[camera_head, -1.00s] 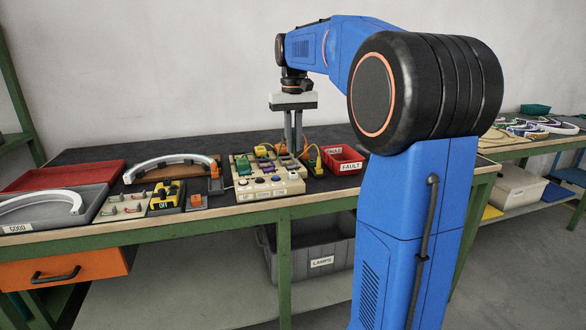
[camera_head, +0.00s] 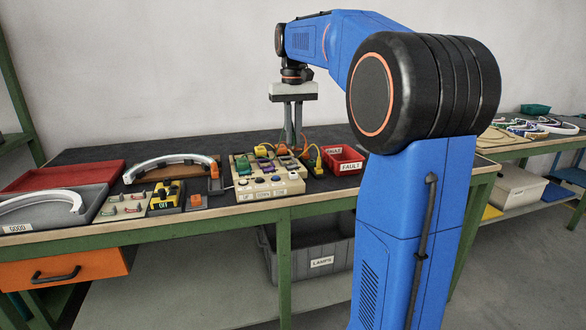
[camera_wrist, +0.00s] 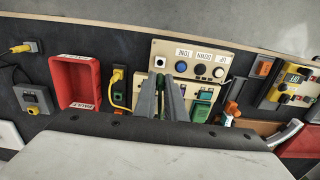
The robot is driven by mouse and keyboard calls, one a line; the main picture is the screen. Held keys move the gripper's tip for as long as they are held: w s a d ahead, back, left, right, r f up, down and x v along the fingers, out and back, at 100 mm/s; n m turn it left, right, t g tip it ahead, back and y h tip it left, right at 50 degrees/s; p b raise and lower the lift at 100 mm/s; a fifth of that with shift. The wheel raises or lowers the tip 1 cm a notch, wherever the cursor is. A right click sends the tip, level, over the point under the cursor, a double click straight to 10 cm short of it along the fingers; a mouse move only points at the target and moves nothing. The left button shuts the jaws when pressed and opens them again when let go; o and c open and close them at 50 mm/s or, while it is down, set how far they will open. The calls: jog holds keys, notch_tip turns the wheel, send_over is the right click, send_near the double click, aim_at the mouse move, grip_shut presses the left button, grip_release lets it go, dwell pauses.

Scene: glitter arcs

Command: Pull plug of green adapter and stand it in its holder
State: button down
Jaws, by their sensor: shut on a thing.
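My gripper (camera_head: 293,146) is above the back of the beige test panel (camera_head: 275,187), fingers pointing down. In the wrist view my gripper (camera_wrist: 162,104) is shut on a narrow thing, mostly hidden between the fingers, which I take for the plug. An orange piece and a thin cable show by the fingertips in the head view. A green block (camera_wrist: 120,98) with a yellow plug (camera_wrist: 118,75) above it stands left of the fingers in the wrist view. A teal-green block (camera_wrist: 206,96) sits right of them on the panel. I cannot make out which part is the holder.
A red FAULT bin (camera_head: 345,160) stands just right of the panel. Left of it are a lamp arc on a brown stand (camera_head: 170,168), a yellow OFF switch box (camera_head: 166,197) and a grey GOOD tray (camera_head: 88,206). The dark tabletop behind is clear.

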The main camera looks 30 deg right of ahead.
jog(key=shift+r, duration=0.95)
jog(key=shift+f, duration=0.1)
jog(key=shift+f, duration=4.25)
jog(key=shift+w+d, duration=1.45)
jog(key=shift+d, duration=0.8)
jog(key=shift+w+d, duration=1.5)
jog(key=shift+d, duration=0.8)
jog(key=shift+w+d, duration=1.45)
jog(key=shift+d, duration=0.8)
jog(key=shift+f, duration=1.4)
